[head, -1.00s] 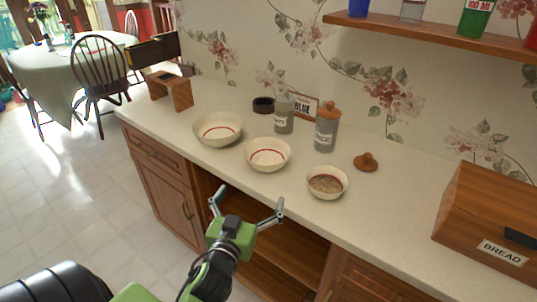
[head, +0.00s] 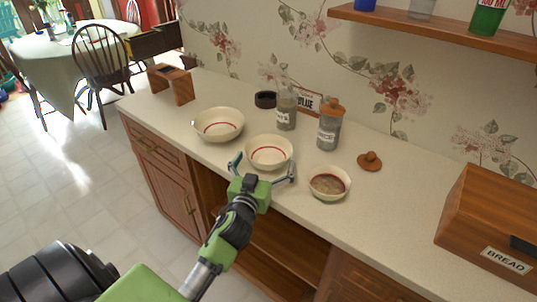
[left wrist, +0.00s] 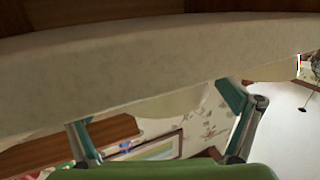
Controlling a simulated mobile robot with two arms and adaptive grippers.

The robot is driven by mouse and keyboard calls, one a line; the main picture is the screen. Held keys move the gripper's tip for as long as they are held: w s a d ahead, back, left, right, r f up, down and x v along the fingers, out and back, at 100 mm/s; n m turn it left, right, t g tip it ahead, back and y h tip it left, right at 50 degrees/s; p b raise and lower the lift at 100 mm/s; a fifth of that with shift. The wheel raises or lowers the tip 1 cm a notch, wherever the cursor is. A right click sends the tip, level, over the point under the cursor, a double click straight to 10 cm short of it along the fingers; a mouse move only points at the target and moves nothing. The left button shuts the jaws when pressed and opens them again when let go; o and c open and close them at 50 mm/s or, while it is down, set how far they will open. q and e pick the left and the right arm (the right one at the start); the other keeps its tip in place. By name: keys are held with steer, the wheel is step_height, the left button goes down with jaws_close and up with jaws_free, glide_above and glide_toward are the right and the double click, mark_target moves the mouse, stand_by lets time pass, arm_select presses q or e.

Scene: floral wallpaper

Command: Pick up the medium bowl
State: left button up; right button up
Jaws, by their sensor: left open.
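The medium bowl (head: 269,151), cream with a red ring inside, stands upright on the counter between a larger and a smaller bowl. My left gripper (head: 264,167) is open and empty at the counter's front edge, its fingers spread to either side of the medium bowl's near side. In the left wrist view the open fingers (left wrist: 163,118) show below the counter edge, with a pale bowl side (left wrist: 172,104) between them, partly hidden by the counter. I cannot tell whether the fingers touch the bowl. My right gripper is not in view.
The large bowl (head: 218,124) is at the left; the small bowl (head: 329,183), with brown contents, is at the right. Two jars (head: 329,126) (head: 286,110) stand behind. A lid (head: 369,161) and bread box (head: 490,222) lie to the right. The counter (head: 385,225) is clear between them.

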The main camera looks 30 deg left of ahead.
mark_target(273, 145)
arm_select(q)
steer(key=x, duration=0.3)
steer(key=shift+w+f, duration=0.2)
steer(key=shift+w, duration=0.15)
steer(key=shift+s+r, duration=0.1)
steer(key=c, duration=1)
steer(key=shift+r, duration=0.15)
